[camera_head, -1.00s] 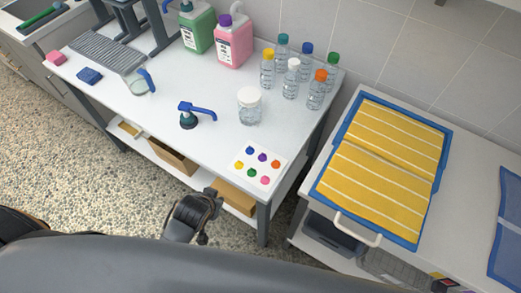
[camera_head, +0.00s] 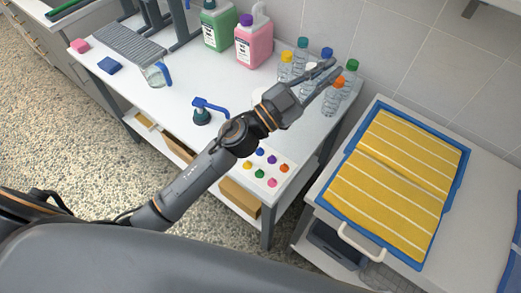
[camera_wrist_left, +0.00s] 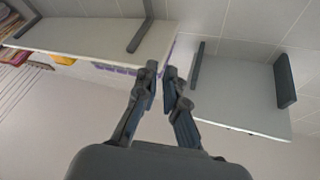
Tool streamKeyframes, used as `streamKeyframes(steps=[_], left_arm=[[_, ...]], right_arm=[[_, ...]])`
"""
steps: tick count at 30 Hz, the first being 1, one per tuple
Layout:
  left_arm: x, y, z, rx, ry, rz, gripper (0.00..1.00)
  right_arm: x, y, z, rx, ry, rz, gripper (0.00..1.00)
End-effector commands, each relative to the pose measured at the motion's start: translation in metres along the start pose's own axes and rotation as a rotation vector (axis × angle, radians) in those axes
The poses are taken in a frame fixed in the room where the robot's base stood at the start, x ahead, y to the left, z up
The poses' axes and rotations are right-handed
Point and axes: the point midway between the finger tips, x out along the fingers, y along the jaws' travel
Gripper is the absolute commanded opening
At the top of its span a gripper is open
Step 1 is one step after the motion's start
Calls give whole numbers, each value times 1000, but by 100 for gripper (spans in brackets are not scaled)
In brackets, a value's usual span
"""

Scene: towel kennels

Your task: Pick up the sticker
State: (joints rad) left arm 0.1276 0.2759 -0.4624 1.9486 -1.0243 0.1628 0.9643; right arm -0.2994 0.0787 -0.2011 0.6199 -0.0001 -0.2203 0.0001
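The sticker sheet (camera_head: 265,167), white with two rows of coloured round spots, lies flat near the front right corner of the white table (camera_head: 190,88). My left arm reaches over the table, just behind the sheet, and partly covers the sheet's left edge. My left gripper (camera_head: 329,77) is beyond the sheet, at the bottles in the picture. Its two fingers are apart with a narrow empty gap, also seen in the left wrist view (camera_wrist_left: 162,72). That view shows wall and shelves, not the sheet. My right gripper is out of view.
Several capped bottles (camera_head: 285,68) stand at the table's back right, partly behind my gripper. A blue tray (camera_head: 449,205) with yellow towels lies on the right-hand counter.

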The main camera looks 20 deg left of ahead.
Motion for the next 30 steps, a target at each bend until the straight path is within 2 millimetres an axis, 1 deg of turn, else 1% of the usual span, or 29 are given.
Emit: streamKeyframes(steps=[1, 2, 3, 5, 6, 8, 9, 11, 12, 14, 15, 17, 18, 21, 24, 27, 30], left_arm=[[11, 22, -14, 41, 66, 137, 9], [14, 37, -19, 60, 94, 223, 9], [16, 56, -24, 86, 119, 341, 9], [13, 85, -22, 126, 127, 525, 9], [8, 101, -16, 153, 112, 646, 9], [-5, 120, -2, 197, 59, 826, 9], [-15, 128, 12, 226, 3, 942, 9], [-33, 132, 36, 272, -111, 1101, 9], [-46, 128, 54, 303, -208, 1197, 9], [-66, 115, 80, 347, -378, 1318, 9], [-79, 100, 96, 374, -504, 1380, 9], [-98, 74, 115, 411, -699, 1443, 9], [-109, 56, 124, 430, -824, 1468, 9], [-130, 12, 137, 463, -1095, 1480, 9], [-143, -17, 139, 480, -1272, 1462, 9], [-151, -29, 142, 483, -1355, 1449, 9], [-157, -27, 151, 480, -1372, 1449, 9]], right_arm=[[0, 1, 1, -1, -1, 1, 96], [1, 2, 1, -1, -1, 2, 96], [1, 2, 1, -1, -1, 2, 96], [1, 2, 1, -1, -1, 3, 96], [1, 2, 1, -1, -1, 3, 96], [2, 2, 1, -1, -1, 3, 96], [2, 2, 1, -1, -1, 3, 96], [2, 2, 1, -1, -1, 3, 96], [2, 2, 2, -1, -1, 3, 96], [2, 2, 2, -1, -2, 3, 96], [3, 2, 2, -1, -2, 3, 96], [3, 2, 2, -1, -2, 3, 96], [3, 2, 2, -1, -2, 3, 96], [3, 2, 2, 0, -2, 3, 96], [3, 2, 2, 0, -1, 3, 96], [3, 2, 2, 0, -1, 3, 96], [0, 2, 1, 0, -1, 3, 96]])
